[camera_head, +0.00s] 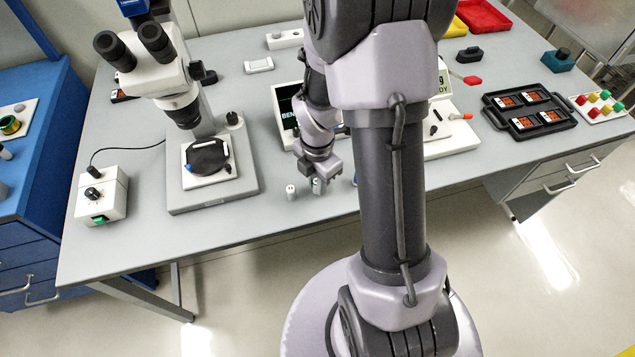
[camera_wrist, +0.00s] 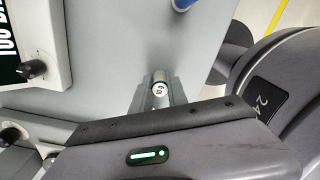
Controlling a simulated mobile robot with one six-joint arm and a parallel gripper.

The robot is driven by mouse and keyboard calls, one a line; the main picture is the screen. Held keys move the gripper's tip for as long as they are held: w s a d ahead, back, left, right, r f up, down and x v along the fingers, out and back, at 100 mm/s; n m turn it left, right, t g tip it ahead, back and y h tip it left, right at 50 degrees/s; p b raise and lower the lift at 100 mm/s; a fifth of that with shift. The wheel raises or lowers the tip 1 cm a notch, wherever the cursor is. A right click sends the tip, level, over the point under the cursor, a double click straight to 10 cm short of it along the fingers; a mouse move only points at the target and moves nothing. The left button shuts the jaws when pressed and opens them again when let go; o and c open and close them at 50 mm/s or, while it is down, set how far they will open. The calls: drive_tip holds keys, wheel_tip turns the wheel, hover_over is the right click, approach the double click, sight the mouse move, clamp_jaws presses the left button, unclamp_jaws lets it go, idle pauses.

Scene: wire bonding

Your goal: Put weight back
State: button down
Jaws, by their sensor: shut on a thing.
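My gripper (camera_head: 318,182) is low over the front edge of the grey table, in front of the display screen. It is shut on a small metal weight (camera_wrist: 160,88), a silver cylinder with a white, marked top. The weight shows between the fingers in the wrist view; I cannot tell whether its base touches the table. A second small pale cylinder with dark marks on top (camera_head: 291,191) stands on the table just left of the gripper in the head view.
A microscope on a grey base (camera_head: 212,196) stands to the left, with a white control box (camera_head: 101,196) beyond it. A white instrument (camera_head: 450,139) is partly hidden behind my arm. A small blue-ended thing (camera_wrist: 182,4) is near the held weight. A black tray (camera_head: 528,126) lies at the right.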

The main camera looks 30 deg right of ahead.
drive_tip(key=c, duration=1.3)
unclamp_jaws()
drive_tip(key=shift+f, duration=0.15)
drive_tip(key=a+r+m+t+p, duration=0.1)
drive_tip(key=a+r+m+p, duration=0.2)
drive_tip(key=r, duration=0.7)
drive_tip(key=a+r+m+t+p, duration=0.1)
drive_tip(key=r+m+p, duration=0.25)
drive_tip(key=r, duration=0.75)
drive_tip(key=s+a+r+m+t+y+b, duration=0.1)
drive_tip(key=s+a+r+m+t+y, duration=0.1)
drive_tip(key=s+a+r+m, duration=0.8)
drive_tip(key=s+m+t, duration=0.1)
drive_tip(key=m, duration=0.7)
drive_tip(key=shift+s+a+r+t+b, duration=0.2)
drive_tip(key=shift+a+t+b, duration=0.1)
drive_tip(key=shift+t, duration=0.1)
